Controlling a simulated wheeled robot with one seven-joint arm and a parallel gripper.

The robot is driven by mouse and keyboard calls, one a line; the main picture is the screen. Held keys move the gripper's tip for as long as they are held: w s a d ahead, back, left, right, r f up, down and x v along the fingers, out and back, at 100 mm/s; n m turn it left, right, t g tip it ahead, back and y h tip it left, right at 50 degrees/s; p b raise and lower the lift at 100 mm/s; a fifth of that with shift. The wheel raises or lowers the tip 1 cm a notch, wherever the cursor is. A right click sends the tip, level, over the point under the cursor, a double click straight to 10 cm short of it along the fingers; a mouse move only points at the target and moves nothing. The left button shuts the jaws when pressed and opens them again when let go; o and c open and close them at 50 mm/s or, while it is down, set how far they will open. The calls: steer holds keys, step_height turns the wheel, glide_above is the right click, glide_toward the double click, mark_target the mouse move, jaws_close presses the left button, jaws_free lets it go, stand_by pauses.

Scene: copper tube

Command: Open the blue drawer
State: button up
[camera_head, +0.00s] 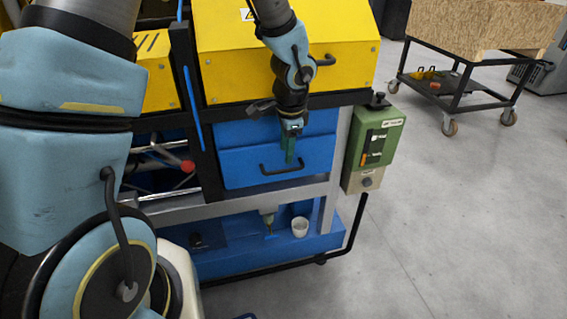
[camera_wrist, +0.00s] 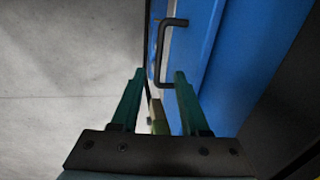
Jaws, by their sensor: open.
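The blue drawer (camera_head: 240,164) sits under the yellow housing of the machine and looks closed. Its black bar handle (camera_head: 283,170) is on the front face. My gripper (camera_head: 290,160) points down in front of the drawer, just above the handle's right part in the head view. In the wrist view my gripper (camera_wrist: 155,75) is open, with two green fingers apart and nothing between them at the tips. The handle (camera_wrist: 160,55) shows just beyond the fingertips, and the blue drawer front (camera_wrist: 200,50) lies to the right. I cannot tell whether a finger touches the handle.
A green control box (camera_head: 374,150) stands right of the drawer. A yellow housing (camera_head: 335,45) with its own handle is above. A wheeled cart (camera_head: 460,90) stands at the back right. The floor in front is clear.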

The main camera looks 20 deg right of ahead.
mark_target(286, 171)
steer(key=f, duration=0.4)
steer(key=w+f, duration=0.1)
steer(key=f, duration=0.1)
jaws_close()
stand_by(0.3)
stand_by(1.1)
